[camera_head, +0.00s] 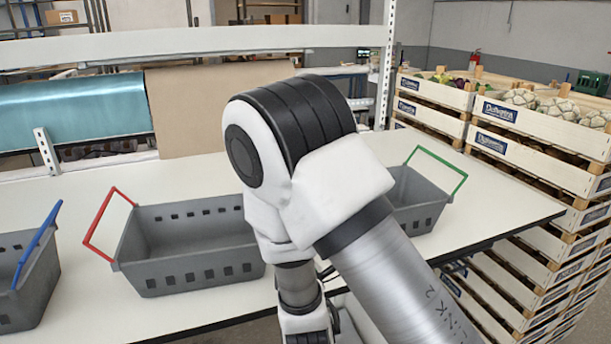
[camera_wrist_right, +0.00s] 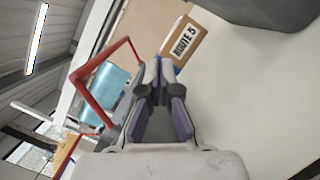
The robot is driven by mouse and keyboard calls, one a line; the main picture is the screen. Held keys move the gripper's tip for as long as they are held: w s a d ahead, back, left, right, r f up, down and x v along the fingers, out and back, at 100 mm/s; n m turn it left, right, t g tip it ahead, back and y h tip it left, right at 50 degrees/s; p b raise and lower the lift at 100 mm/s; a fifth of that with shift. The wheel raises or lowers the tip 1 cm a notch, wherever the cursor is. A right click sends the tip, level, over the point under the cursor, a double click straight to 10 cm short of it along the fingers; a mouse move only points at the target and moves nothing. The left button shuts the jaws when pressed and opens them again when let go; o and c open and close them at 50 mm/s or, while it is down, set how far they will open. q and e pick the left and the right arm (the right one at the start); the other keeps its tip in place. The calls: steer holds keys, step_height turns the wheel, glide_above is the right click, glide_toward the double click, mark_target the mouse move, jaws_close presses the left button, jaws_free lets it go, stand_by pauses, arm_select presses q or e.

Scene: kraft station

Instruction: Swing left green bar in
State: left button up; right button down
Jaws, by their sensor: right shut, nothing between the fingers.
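In the head view, a grey basket (camera_head: 414,205) stands at the right of the white table, with a green bar (camera_head: 440,163) standing out at its right end. Its left end is hidden behind my right arm, so no left green bar shows. My right gripper (camera_wrist_right: 161,75) shows in the wrist view, shut and empty. A red bar (camera_wrist_right: 92,90) is left of its fingers in that view. My left gripper is in neither view.
A larger grey basket (camera_head: 200,273) with a red bar (camera_head: 101,215) stands left of my arm. Another basket (camera_head: 30,290) with a blue bar is at far left. Stacked crates (camera_head: 530,180) stand beyond the right table edge. A "ROUTE 5" label (camera_wrist_right: 183,42) shows in the wrist view.

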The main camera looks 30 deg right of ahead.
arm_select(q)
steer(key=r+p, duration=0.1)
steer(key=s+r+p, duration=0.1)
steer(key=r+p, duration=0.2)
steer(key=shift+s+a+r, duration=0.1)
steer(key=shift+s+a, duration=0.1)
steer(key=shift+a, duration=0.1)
arm_select(e)
steer(key=w+d+r, duration=0.4)
steer(key=w+d, duration=0.2)
steer(key=d, duration=0.1)
steer(key=shift+r, duration=0.35)
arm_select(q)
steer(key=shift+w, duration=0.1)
